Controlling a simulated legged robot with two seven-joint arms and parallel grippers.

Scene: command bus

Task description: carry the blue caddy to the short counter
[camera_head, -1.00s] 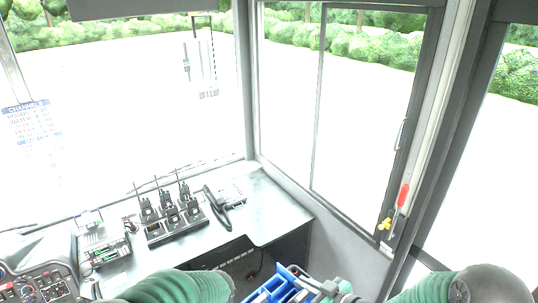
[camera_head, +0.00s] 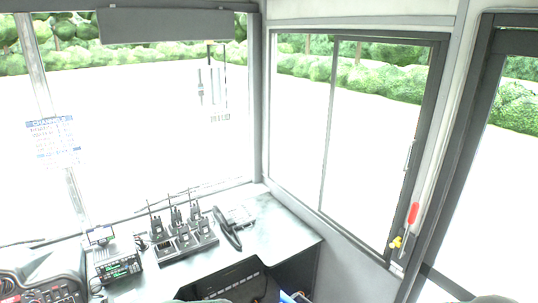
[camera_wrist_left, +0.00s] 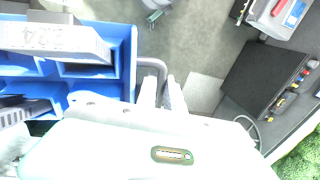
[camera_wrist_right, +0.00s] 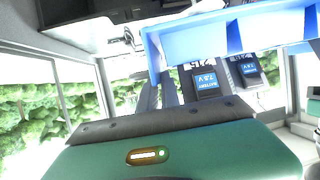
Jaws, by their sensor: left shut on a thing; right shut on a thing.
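The blue caddy is mostly below the head view; only a small blue bit of it (camera_head: 287,298) shows at the bottom edge. In the left wrist view the caddy (camera_wrist_left: 128,62) is at the left, with blue compartments. My left gripper (camera_wrist_left: 161,88) is shut on its grey tube handle at that end. In the right wrist view the caddy's blue wall (camera_wrist_right: 205,38) spans the upper right, and batteries show in it. My right gripper (camera_wrist_right: 160,92) is shut at the caddy's near end; the exact grip point is hidden. A counter (camera_head: 262,236) stands in the window corner.
A charger with several radios (camera_head: 185,241), a black handset (camera_head: 227,229) and a green-lit radio unit (camera_head: 118,268) sit on the counter. Its right end is bare. A control console (camera_head: 45,290) is at lower left. A red-handled tool (camera_head: 413,213) hangs by the right window.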

